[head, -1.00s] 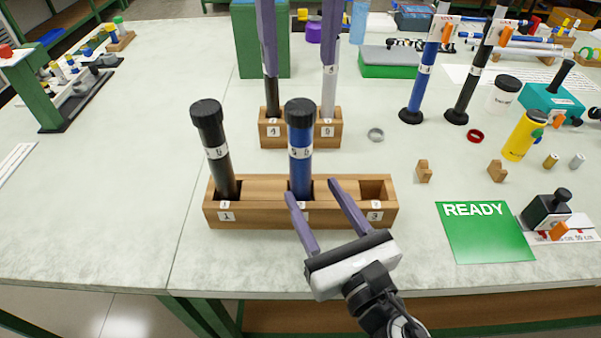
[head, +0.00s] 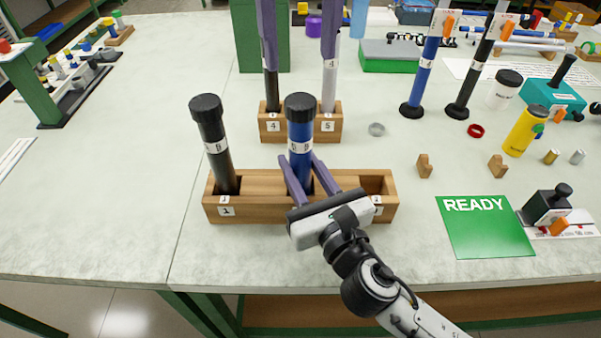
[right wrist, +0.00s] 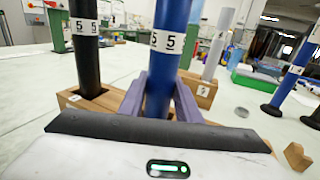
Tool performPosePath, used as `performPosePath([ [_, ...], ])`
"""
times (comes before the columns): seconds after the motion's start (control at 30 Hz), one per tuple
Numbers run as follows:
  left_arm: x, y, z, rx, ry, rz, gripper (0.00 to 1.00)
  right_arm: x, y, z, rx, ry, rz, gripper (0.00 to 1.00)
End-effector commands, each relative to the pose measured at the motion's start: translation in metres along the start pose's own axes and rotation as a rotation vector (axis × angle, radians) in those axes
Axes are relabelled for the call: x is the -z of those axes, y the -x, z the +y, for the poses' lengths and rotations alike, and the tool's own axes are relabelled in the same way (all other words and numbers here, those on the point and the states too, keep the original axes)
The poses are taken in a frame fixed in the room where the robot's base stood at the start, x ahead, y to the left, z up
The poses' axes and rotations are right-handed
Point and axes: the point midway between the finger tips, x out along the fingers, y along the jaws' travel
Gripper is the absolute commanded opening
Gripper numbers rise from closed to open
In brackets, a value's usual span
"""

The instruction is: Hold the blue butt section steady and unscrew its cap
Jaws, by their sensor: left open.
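The blue butt section (head: 300,135) stands upright in the middle slot of the front wooden rack (head: 260,212). Its black cap (head: 300,103) sits on top. The right wrist view shows its blue body (right wrist: 172,25) with a white number label; the cap is outside that view. My right gripper (head: 299,158) has one finger on each side of the blue body below the label, and the fingers look closed against it.
A black capped tube (head: 214,150) stands in the left slot of the front rack; the right slot is empty. A smaller rack (head: 300,134) behind holds two thin tubes. A green READY mat (head: 485,225) lies at right.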

Motion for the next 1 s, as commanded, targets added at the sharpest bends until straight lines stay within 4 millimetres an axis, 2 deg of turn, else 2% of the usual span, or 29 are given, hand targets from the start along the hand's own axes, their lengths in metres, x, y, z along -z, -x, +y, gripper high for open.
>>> performPosePath([
  [0.03, 0.0000, 0.0000, 0.0000, 0.000, 0.000, 0.000, 0.51, 0.0002, 0.0002, 0.0001, 0.000, 0.000, 0.000, 0.15],
  [0.13, 0.0000, 0.0000, 0.0000, 0.000, 0.000, 0.000, 0.51, 0.0003, 0.0003, 0.0001, 0.000, 0.000, 0.001, 0.00],
  [0.43, 0.0000, -0.0001, 0.0000, 0.000, -0.010, 0.000, 0.51, 0.0006, 0.0003, 0.0000, 0.000, 0.000, 0.001, 0.00],
  [0.57, 0.0003, -0.0001, -0.0002, 0.000, -0.101, 0.001, 0.51, 0.0006, 0.0003, 0.0000, 0.000, 0.000, 0.001, 0.00],
  [0.77, 0.0005, -0.0003, -0.0003, 0.000, -0.469, 0.000, 0.51, 0.0006, 0.0003, -0.0001, 0.000, 0.000, 0.001, 0.00],
  [1.0, 0.0010, -0.0006, -0.0003, -0.001, -1.021, 0.002, 0.51, 0.0006, 0.0003, -0.0001, 0.000, 0.000, 0.001, 0.00],
])
